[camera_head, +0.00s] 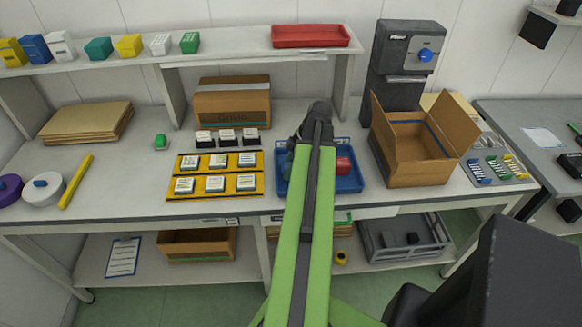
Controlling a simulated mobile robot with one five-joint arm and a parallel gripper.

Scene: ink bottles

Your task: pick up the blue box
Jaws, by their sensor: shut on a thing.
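My green and black arm (309,215) reaches from the bottom of the picture up over the blue tray, ending in a dark joint (320,108) above the bench. My gripper and whatever is at its jaws are hidden behind the arm. A small blue box (35,48) stands on the upper left shelf, between a yellow and a white box, well away from the arm. The blue tray (352,184) lies on the bench, partly covered by the arm. A red box (344,165) lies in it at the right. No blue box shows in the tray's visible part.
A yellow rack (215,172) of white-labelled boxes lies left of the tray. An open cardboard box (412,148) stands to its right, in front of a dark machine (405,50). A closed carton (232,101) is behind. A red tray (310,36) sits on the shelf.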

